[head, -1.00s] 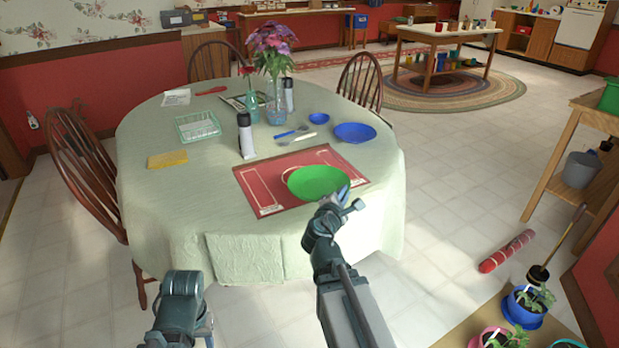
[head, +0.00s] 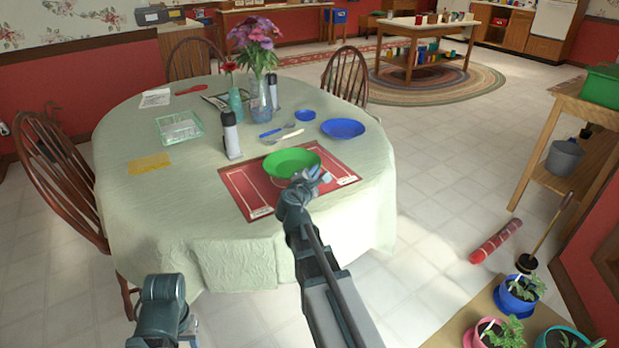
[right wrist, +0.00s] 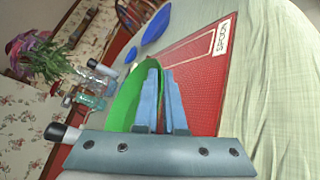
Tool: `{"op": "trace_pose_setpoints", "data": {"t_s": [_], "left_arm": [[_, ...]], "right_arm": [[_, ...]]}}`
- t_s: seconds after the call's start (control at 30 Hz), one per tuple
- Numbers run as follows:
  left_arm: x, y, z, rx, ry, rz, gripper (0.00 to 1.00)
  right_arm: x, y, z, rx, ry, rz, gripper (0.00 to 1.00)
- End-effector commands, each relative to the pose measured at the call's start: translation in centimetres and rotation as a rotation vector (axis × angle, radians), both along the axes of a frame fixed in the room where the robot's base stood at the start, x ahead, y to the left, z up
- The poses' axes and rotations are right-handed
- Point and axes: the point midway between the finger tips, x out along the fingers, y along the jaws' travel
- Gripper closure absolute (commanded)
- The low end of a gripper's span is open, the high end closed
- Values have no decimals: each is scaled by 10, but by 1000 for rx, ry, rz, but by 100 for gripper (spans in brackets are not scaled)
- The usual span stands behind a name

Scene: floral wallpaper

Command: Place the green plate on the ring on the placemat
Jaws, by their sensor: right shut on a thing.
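The green plate (head: 291,161) is over the upper middle of the red placemat (head: 246,193) on the round table. My right gripper (head: 311,175) is shut on the plate's near right rim. The right wrist view shows the green plate (right wrist: 122,107) edge-on between the blue fingers (right wrist: 159,100), with the red placemat (right wrist: 200,85) beyond. A part of the ring's pale outline shows left of the plate; the plate and gripper hide the rest. I cannot tell whether the plate touches the mat. My left gripper is not clearly visible; only my left arm shows at the bottom of the head view.
A flower vase (head: 260,97) stands further back.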

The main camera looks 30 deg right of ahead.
Motion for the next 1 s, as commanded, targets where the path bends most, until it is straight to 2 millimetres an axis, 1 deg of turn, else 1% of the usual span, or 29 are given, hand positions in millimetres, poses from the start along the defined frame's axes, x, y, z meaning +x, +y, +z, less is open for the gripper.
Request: {"op": "trace_pose_setpoints", "data": {"t_s": [0.2, 0.23, 0.3, 0.4, 0.47, 0.73, 0.83, 0.9, 0.93, 1.0], "left_arm": [[0, 0, -3, 0, 0, 0, 50], [0, 0, -14, 0, 0, 0, 50], [0, 0, -27, 0, 0, 0, 50], [0, 0, -38, 1, 0, 0, 50], [0, 0, -40, 2, -1, -1, 50], [0, 1, -37, 3, -1, -1, 50], [0, 1, -40, 3, -1, -1, 50], [0, 1, -39, 3, -1, -1, 50], [0, 1, -39, 3, -1, -1, 50], [0, 1, -39, 3, -1, -1, 50]], "right_arm": [[25, -6, -3, 1, 0, -2, 100], [20, -6, -14, 0, -1, -2, 100], [18, -7, -26, 0, -1, -2, 100], [17, -8, -38, 0, -1, -3, 100], [17, -8, -40, 0, -1, -3, 100], [17, -8, -37, 0, 0, -4, 100], [17, -8, -41, 0, 0, -4, 100], [17, -8, -39, 0, 0, -4, 84], [17, -8, -39, 0, 0, -4, 80], [17, -8, -39, 0, 0, -4, 80]]}}
